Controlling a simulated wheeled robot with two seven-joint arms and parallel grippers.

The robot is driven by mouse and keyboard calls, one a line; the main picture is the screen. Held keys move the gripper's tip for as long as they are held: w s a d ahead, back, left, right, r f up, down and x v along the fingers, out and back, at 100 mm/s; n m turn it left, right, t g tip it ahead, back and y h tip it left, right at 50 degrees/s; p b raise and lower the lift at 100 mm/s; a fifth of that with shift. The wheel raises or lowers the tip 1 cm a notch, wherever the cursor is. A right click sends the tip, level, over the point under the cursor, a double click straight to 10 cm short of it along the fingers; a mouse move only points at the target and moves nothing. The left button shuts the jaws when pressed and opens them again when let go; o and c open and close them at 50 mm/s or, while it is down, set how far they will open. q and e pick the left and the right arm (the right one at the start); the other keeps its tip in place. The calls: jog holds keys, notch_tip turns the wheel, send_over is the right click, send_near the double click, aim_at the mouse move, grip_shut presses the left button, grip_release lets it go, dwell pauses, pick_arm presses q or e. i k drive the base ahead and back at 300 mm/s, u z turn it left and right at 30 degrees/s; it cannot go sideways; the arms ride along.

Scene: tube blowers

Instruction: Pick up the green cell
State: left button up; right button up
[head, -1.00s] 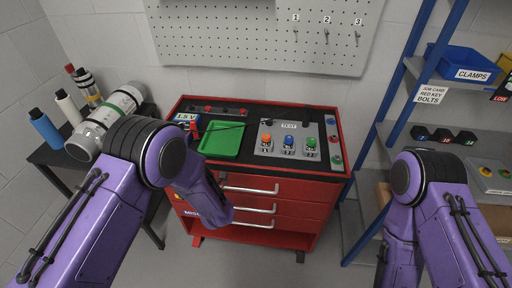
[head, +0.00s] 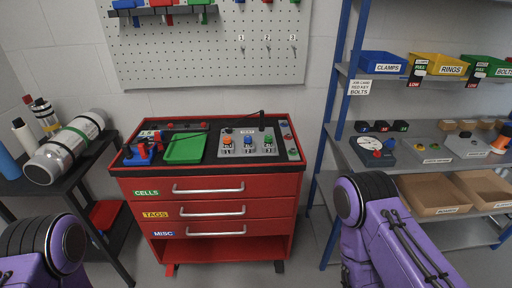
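No green cell can be made out for certain in the head view. The red cart has three shut drawers; the top drawer (head: 255,187) has a green CELLS label (head: 147,193), the middle a yellow TAGS label (head: 156,214), the bottom a blue MISC label (head: 164,233). On the cart top lie an empty-looking green tray (head: 184,148) and a grey panel (head: 250,143) with orange, blue and green knobs. My arms show at the bottom left and bottom right; both grippers are out of view.
A blue-posted shelf (head: 325,180) at right holds bins, cardboard boxes and small dark blocks (head: 381,127). Grey floor (head: 225,276) is open before the cart.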

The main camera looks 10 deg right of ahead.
aim_at(268, 139)
jog(key=u, duration=1.45)
jog(key=i, duration=1.2)
jog(key=z, duration=1.85)
